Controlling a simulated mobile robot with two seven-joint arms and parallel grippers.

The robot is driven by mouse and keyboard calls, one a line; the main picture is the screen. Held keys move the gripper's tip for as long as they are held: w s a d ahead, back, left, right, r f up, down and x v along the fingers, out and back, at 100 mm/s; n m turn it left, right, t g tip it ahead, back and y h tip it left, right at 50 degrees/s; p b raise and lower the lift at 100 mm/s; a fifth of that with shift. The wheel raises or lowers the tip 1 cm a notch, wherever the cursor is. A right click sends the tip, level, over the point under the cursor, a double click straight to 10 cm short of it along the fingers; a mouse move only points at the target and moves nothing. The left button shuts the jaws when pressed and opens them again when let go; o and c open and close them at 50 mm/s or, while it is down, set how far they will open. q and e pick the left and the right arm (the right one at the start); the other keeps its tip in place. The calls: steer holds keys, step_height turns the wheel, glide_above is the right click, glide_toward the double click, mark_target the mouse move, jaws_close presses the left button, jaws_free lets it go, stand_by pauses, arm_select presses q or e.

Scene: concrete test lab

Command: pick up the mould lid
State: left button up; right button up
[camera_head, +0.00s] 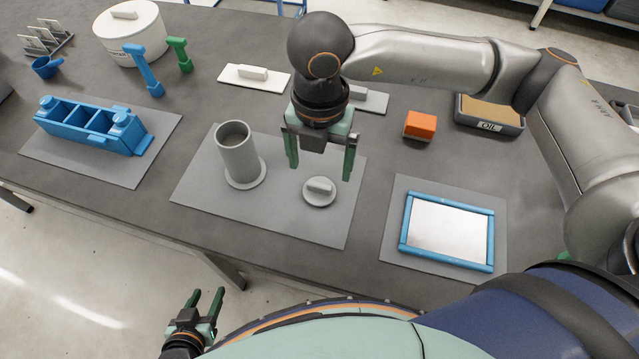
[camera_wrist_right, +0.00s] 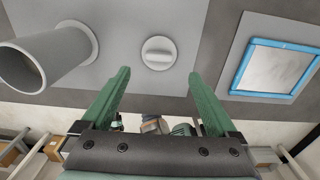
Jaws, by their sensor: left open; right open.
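The mould lid is a small round grey disc with a bar handle on top, lying on a grey mat (camera_head: 270,217). I see the mould lid (camera_head: 319,192) in the head view, right of the grey cylinder mould (camera_head: 238,155). In the right wrist view the lid (camera_wrist_right: 158,53) is between and beyond the fingertips. My right gripper (camera_head: 320,168) is open, empty and above the lid, apart from it. Its green fingers also show in the right wrist view (camera_wrist_right: 158,85). My left gripper (camera_head: 207,303) is open and empty, low in front of the table.
The cylinder stands upright close left of the lid. A blue-framed plate (camera_head: 447,231) lies on a mat at the right. A blue mould (camera_head: 92,124) is at the left. An orange block (camera_head: 420,125) and an oil tray (camera_head: 489,127) lie behind. White float (camera_head: 254,76) lies behind the mat.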

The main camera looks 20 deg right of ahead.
mark_target(320, 185)
steer(key=shift+w+f+p, duration=0.15)
steer(key=shift+f, duration=1.6)
steer(key=shift+w+f+p, duration=0.1)
steer(key=shift+f+p, duration=0.05)
steer(key=shift+f, duration=1.55)
steer(key=c, duration=1.4)
